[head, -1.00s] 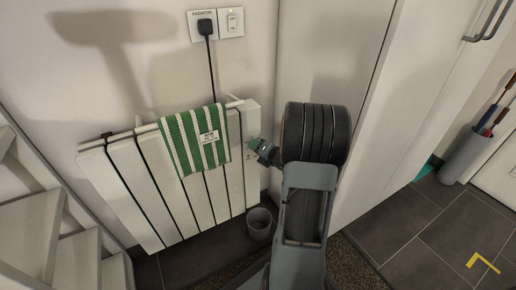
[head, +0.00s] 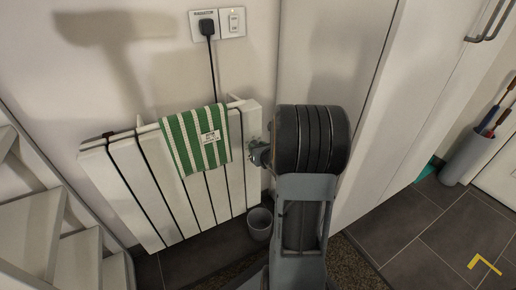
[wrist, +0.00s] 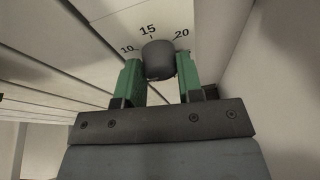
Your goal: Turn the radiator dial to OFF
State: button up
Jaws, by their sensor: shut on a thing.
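The radiator dial (wrist: 159,52) is a dark grey round knob on the white radiator's end face. In the wrist view, the numbers 10, 15 and 20 show around it, with 15 above it; no OFF mark and no clear pointer on the knob can be made out. My gripper (wrist: 159,70) has green fingers, one on each side of the knob, and is shut on it. In the head view my gripper (head: 258,154) is at the right end of the radiator (head: 137,188), and the dial is hidden there.
A green-and-white striped towel (head: 196,141) hangs over the radiator. White stairs (head: 45,225) are at the left, and a tall white cabinet (head: 398,110) is close on the right.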

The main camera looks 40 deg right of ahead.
jog(key=shift+a+n, duration=0.1)
jog(key=shift+n, duration=0.3)
jog(key=shift+f, duration=0.1)
dwell(0.3)
jog(key=o, duration=0.9)
jog(key=shift+s, duration=0.1)
